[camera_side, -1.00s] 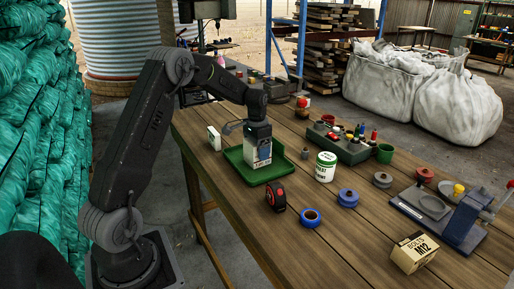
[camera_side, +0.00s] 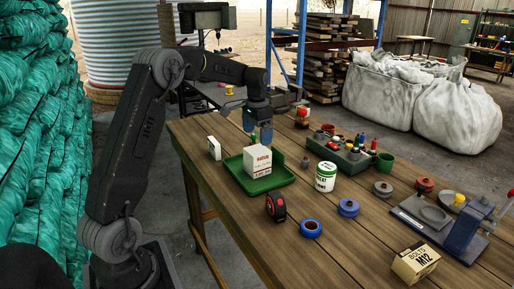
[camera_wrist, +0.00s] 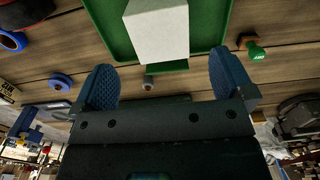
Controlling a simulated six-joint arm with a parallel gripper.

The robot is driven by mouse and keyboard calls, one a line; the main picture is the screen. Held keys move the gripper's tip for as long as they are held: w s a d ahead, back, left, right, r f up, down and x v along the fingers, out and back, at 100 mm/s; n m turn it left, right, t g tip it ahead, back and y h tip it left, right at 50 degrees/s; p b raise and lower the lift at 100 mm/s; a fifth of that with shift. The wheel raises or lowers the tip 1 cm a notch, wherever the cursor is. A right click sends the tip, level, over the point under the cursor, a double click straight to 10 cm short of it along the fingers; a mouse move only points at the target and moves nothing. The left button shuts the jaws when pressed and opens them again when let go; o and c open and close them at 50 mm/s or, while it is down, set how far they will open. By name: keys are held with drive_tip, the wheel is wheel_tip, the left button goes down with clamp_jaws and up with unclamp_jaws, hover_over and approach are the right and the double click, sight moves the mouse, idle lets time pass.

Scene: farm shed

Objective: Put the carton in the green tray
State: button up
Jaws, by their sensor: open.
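The carton (camera_side: 257,160), a white box with red lettering, stands upright inside the green tray (camera_side: 286,178) on the wooden bench. In the wrist view the plain white top of the carton (camera_wrist: 160,25) shows within the walls of the green tray (camera_wrist: 103,25). My gripper (camera_side: 258,130) is above and behind the carton, clear of it. In the wrist view my gripper (camera_wrist: 165,85) has its two blue fingers wide apart with nothing between them.
A small white-and-green box (camera_side: 214,148) stands left of the tray. A white-and-green tin (camera_side: 325,177), red tape measure (camera_side: 276,207), blue tape roll (camera_side: 311,229) and bolts box (camera_side: 414,262) sit to the right and front.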

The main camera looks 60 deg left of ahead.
wheel_tip(320, 180, up, 3)
drive_tip(key=shift+d, duration=0.1)
drive_tip(key=s+d+r+t, duration=0.1)
drive_tip(key=s+d+r, duration=0.35)
drive_tip(key=d, duration=0.45)
drive_tip(key=s+d+r+t, duration=0.2)
drive_tip(key=s+d+r, duration=0.1)
drive_tip(key=s+d, duration=0.4)
drive_tip(key=s+d+f+t, duration=0.2)
drive_tip(key=s+d+f, duration=0.1)
drive_tip(key=s+d, duration=0.7)
drive_tip(key=s, duration=0.3)
drive_tip(key=shift+d+f+t, duration=0.3)
drive_tip(key=shift+d+f, duration=0.05)
drive_tip(key=shift+f, duration=0.05)
